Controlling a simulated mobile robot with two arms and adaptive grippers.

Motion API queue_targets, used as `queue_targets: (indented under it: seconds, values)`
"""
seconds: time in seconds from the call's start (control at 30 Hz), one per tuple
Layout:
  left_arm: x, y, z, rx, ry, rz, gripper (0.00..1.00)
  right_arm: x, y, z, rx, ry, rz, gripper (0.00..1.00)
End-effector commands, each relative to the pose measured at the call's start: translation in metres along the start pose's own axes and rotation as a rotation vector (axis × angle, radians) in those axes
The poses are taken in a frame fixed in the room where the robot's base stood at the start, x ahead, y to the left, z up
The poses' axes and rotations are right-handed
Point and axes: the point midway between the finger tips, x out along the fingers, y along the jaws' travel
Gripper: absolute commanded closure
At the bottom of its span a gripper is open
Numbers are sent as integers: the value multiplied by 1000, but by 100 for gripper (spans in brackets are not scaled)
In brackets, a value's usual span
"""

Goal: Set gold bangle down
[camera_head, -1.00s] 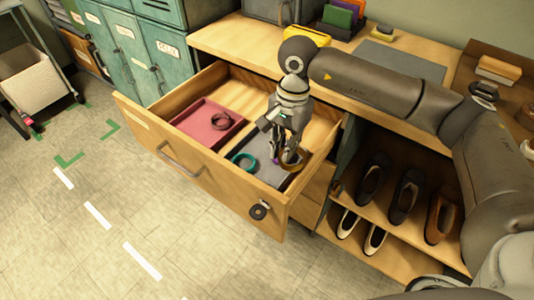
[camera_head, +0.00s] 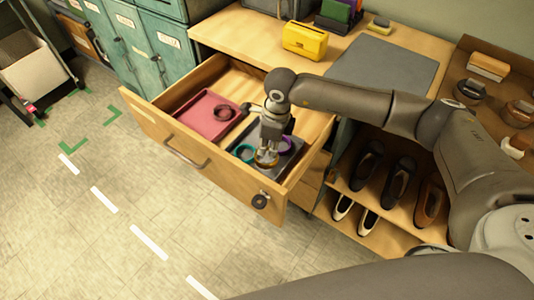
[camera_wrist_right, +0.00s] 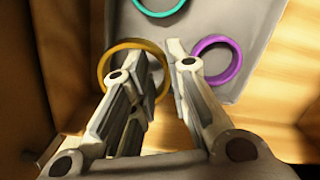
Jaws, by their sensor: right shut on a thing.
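My right gripper (camera_head: 268,150) points down into the open drawer, over the grey tray (camera_head: 294,158). It is shut on the gold bangle (camera_head: 265,163), low at the tray's near part. In the right wrist view the gold bangle (camera_wrist_right: 104,72) has one side of its rim between the fingers (camera_wrist_right: 160,55), with the left finger inside the ring. I cannot tell whether the bangle touches the tray. A teal bangle (camera_head: 243,154) lies to its left and a purple bangle (camera_head: 290,144) to its right, both on the tray. My left gripper is not in view.
A red tray (camera_head: 190,122) with a dark bangle (camera_head: 221,112) fills the drawer's left part. The drawer's wooden walls (camera_head: 215,178) stand close around. A yellow box (camera_head: 305,41) is on the counter; shoes (camera_head: 401,190) stand on shelves at right.

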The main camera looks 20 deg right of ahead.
Motion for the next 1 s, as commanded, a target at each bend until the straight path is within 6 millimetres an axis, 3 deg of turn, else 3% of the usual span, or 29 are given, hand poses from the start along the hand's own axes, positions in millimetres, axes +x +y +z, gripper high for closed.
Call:
queue_targets:
  seconds: [0.5,0.87,0.9,1.0]
  values:
    - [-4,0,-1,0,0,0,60,57,0,-7,-2,0,0,100]
    - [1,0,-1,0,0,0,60,63,0,-8,-3,-1,-1,100]
    - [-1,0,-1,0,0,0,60,62,0,-7,-3,-1,-1,80]
    - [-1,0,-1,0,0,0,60,61,0,-7,-3,-1,-1,75]
